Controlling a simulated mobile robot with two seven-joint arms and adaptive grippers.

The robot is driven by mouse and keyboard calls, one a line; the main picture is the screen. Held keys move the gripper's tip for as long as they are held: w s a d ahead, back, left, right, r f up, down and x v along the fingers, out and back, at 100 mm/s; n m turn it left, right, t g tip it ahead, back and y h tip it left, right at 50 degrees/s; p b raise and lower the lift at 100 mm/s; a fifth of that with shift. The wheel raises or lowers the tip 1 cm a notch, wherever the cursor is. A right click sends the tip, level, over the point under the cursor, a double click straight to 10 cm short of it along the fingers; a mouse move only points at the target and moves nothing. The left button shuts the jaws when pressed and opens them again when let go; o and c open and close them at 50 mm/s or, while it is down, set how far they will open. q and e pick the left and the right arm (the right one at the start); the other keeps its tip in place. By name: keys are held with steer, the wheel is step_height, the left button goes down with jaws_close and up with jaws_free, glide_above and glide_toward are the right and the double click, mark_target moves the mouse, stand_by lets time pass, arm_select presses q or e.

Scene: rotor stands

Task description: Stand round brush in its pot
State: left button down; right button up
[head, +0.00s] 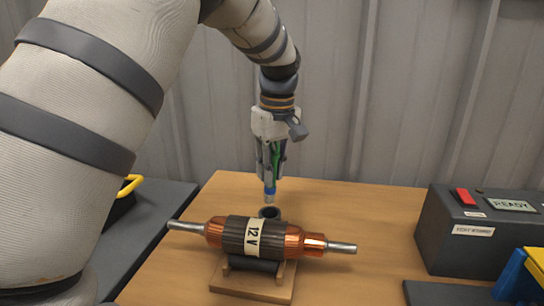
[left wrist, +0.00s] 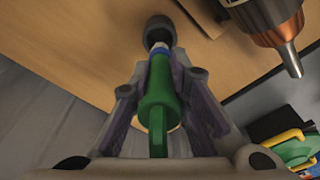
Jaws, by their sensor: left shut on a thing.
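My left gripper (head: 270,165) is shut on the round brush, which hangs upright with its tip down. The brush has a green handle (left wrist: 157,98) and a blue band (head: 270,188) above a pale tip. In the left wrist view its gripper (left wrist: 158,100) has a finger on each side of the handle. The small dark round pot (head: 268,212) stands on the table behind the rotor, directly below the brush; it also shows in the left wrist view (left wrist: 160,27). The tip is at or just above the pot's mouth; I cannot tell whether it is inside. My right gripper is not in view.
A copper rotor marked "12 V" (head: 288,240) lies on a wooden stand (head: 252,288) in front of the pot, close to it. A dark box with a READY display (head: 511,206) stands at the right. The wooden table (head: 350,200) is clear behind and right of the pot.

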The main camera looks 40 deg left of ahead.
mark_target(276, 143)
arm_select(q)
steer(key=shift+f, duration=2.75)
steer(key=c, duration=1.4)
jaws_free()
steer(key=shift+c, duration=0.2)
steer(key=shift+r, duration=0.1)
steer(key=r, duration=0.4)
steer(key=d+r, duration=0.1)
steer(key=r, duration=0.6)
steer(key=shift+s+d+r, duration=0.2)
steer(key=shift+r, duration=0.2)
